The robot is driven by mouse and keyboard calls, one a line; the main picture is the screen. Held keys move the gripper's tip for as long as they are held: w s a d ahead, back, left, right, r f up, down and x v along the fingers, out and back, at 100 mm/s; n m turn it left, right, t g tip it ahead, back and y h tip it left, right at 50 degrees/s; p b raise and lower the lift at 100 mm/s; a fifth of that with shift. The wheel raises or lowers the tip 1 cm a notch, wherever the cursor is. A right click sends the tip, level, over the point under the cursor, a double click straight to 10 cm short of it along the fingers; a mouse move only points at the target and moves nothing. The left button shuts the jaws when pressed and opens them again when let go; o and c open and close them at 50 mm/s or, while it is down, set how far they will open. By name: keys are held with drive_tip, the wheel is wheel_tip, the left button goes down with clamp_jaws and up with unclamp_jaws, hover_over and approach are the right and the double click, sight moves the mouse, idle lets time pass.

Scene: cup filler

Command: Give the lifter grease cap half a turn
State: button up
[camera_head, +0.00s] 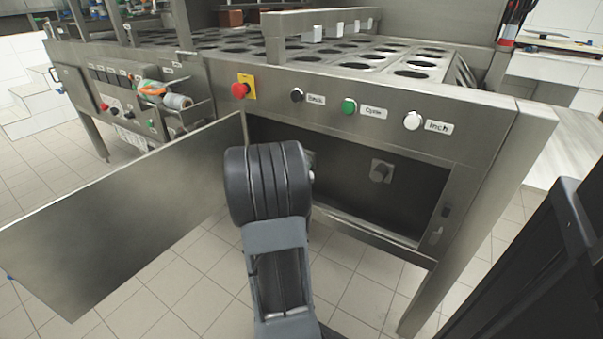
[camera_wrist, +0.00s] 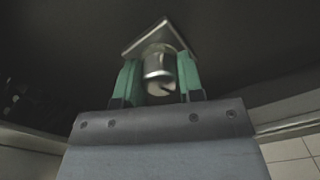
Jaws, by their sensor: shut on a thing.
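In the wrist view, a round metal grease cap (camera_wrist: 157,62) stands out from a square plate (camera_wrist: 146,36) on a dark wall. My gripper (camera_wrist: 159,78) has its two green-padded fingers shut on the cap, one on each side. A dark notch or mark shows on the cap's end face. No label naming either cap is readable.
The open bay door (camera_head: 120,215) hangs out to the left of my arm. Above the bay are a red stop button (camera_head: 240,90), a black, a green (camera_head: 349,106) and a white button (camera_head: 412,121). The bay's lower edge (camera_head: 375,236) and right post flank the opening.

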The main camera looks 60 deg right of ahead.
drive_tip(key=shift+f+m+b, duration=0.15)
drive_tip(key=shift+m+b, duration=0.95)
drive_tip(key=o, duration=0.9)
drive_tip(key=a+p, duration=0.3)
drive_tip(key=a, duration=1)
drive_tip(key=shift+a+p, duration=0.3)
drive_tip(key=shift+a, duration=0.1)
